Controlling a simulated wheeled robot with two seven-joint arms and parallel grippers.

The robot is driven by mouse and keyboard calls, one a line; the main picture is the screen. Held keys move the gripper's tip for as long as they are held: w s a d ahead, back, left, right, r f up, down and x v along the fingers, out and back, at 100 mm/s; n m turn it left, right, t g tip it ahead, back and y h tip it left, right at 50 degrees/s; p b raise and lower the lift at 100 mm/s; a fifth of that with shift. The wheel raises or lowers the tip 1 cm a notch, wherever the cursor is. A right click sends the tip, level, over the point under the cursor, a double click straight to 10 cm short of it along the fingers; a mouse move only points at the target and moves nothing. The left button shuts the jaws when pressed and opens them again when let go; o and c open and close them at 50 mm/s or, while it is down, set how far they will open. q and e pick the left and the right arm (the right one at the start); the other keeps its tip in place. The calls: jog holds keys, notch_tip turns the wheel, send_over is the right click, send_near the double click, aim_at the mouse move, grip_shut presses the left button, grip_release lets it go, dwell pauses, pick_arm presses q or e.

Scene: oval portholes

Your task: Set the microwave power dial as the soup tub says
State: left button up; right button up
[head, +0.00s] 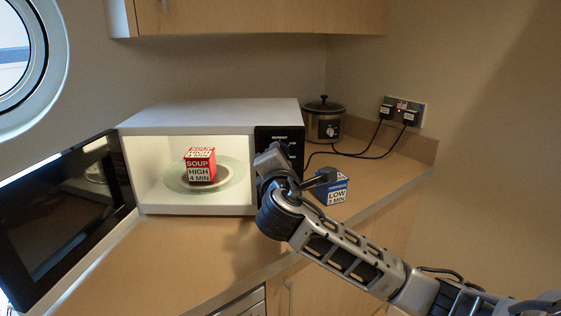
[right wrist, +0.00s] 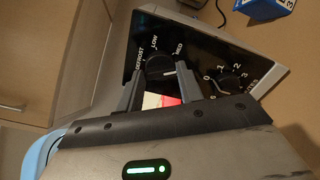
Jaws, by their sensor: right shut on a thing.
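The soup tub (head: 200,170) is a red and white box reading "SOUP HIGH 4 MIN". It stands on the turntable inside the open, lit microwave (head: 215,115). My right gripper (head: 272,163) is in front of the black control panel (head: 286,134). In the right wrist view, my right gripper (right wrist: 160,85) has its fingers on either side of the black power dial (right wrist: 158,66) and is shut on it. DEFROST, LOW and MED show around the dial. Its white mark points right, past MED; the label there is hidden by a finger. My left gripper is out of view.
A minutes dial (right wrist: 229,80) sits beside the power dial. The microwave door (head: 65,215) hangs open at left. A blue tub (head: 334,188) reading "LOW 2 MIN" stands on the counter at right. A slow cooker (head: 323,122) and plugged socket (head: 404,108) are behind. The front counter is clear.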

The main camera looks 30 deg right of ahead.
jog(key=m+b, duration=0.1)
jog(key=m, duration=0.5)
jog(key=shift+f, duration=0.15)
dwell(0.4)
jog(key=o, duration=1)
jog(key=shift+s+a, duration=0.1)
jog(key=b+v, duration=0.2)
jog(key=v, duration=1.3)
jog(key=shift+s+a, duration=0.2)
jog(key=shift+s, duration=0.15)
